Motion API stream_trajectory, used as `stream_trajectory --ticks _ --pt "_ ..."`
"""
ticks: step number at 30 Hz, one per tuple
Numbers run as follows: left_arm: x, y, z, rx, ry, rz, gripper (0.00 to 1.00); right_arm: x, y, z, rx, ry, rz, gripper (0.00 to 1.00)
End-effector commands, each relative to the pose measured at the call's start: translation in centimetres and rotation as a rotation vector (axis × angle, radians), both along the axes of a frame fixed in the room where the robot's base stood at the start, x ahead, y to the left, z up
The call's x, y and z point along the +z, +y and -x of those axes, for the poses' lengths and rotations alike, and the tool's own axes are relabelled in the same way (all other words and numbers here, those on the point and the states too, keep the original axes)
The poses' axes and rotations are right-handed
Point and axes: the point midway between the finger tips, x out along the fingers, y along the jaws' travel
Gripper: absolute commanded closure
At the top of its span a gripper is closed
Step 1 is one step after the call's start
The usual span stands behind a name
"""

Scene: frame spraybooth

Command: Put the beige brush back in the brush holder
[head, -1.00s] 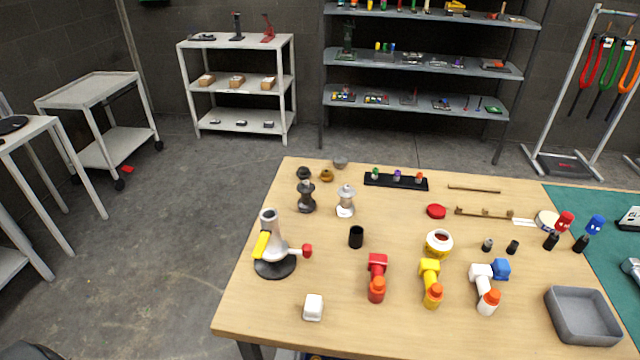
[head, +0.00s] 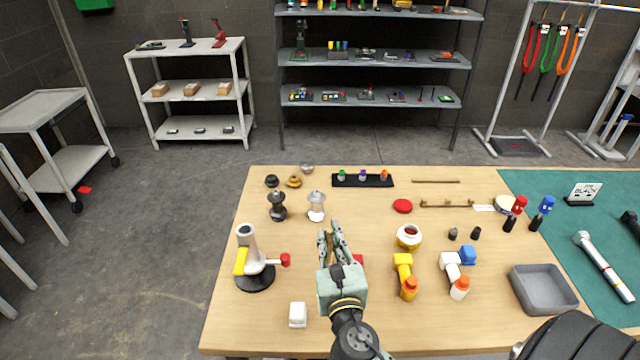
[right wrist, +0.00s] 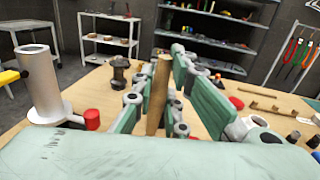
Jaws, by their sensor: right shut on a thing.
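My right gripper (head: 332,228) is over the middle of the table in the head view, with its fingers pointing away. In the right wrist view its fingers (right wrist: 160,95) are shut on a beige wooden stick, which I take to be the beige brush (right wrist: 160,92). The stick stands nearly upright, leaning slightly. Its lower end is hidden by the gripper body. No thing in view is clearly the brush holder. A small black cup seen earlier is hidden behind my gripper in the head view. My left gripper is not in view.
The table (head: 250,335) bears a white spray stand (head: 250,255) at left, pepper-mill-like pots (head: 278,207), a yellow-and-white jar (head: 409,237), yellow (head: 403,272) and white (head: 452,270) pipe pieces, and a grey tray (head: 543,288). A brass rail (head: 447,204) lies farther back.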

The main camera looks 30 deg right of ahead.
Motion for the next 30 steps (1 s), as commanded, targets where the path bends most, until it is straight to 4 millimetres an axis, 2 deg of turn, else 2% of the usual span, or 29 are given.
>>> stream_trajectory --ticks 1,3,6,10,15,20,30 --pt "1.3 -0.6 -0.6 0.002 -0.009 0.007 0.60 1.1 -1.5 -2.1 -0.058 -0.004 -0.002 1.00" --pt "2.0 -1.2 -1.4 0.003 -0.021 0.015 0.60 1.5 -3.4 -4.4 -0.131 0.001 0.001 1.00" --pt "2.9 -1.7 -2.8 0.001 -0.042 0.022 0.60 2.1 -5.4 -7.1 -0.214 0.005 0.005 1.00" --pt "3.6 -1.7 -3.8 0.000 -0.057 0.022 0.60 2.6 -7.0 -9.3 -0.287 0.011 0.007 1.00" --pt "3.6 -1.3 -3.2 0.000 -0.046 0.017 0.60 2.6 -7.7 -10.4 -0.322 0.014 0.008 1.00" --pt "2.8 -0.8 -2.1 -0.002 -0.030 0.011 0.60 1.9 -7.8 -10.4 -0.325 0.014 0.009 1.00" --pt "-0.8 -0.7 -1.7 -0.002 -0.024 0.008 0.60 -1.5 -7.7 -10.4 -0.324 0.014 0.009 1.00"
